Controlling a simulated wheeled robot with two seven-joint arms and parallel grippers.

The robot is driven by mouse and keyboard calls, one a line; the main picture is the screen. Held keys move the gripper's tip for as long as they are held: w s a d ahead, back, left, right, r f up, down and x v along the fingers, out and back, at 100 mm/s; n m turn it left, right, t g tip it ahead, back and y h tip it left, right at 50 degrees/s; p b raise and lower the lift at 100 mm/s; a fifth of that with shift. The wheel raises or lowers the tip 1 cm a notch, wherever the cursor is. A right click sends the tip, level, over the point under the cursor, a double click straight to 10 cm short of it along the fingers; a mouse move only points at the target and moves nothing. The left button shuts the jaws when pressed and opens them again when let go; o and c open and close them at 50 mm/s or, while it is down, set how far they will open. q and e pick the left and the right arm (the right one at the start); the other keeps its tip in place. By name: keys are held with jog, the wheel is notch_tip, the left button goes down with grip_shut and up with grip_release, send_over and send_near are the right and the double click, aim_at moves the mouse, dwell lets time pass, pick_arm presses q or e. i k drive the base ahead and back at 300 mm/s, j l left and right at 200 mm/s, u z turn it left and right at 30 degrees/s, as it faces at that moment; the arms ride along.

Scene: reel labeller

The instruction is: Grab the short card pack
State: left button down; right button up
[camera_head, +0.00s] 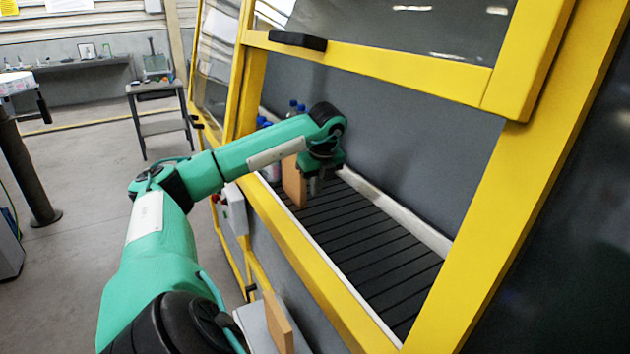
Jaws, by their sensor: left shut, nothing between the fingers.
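A flat brown card pack (294,181) stands upright at the conveyor's near edge, inside the yellow-framed machine. My left gripper (313,190) reaches in through the opening, just right of this pack, and points down over the dark slats. It is shut and empty; its fingertips are small and dark here, and I cannot tell if they touch the pack. A second brown pack (278,323) stands lower down, outside the machine, by a grey box. I cannot tell which pack is the short one. My right gripper is out of view.
The slatted conveyor (375,255) is clear on the right. The yellow frame (310,275) edges the opening, with a raised window (400,40) above. Blue-capped bottles (293,106) stand behind my arm. A grey side table (158,90) is far left.

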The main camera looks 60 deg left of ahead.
aim_at(281, 331)
jog(key=k+l, duration=0.25)
jog(key=k, duration=0.25)
jog(key=k+l, duration=0.2)
jog(key=k, duration=0.25)
jog(key=k+l, duration=0.25)
jog(key=k, duration=0.25)
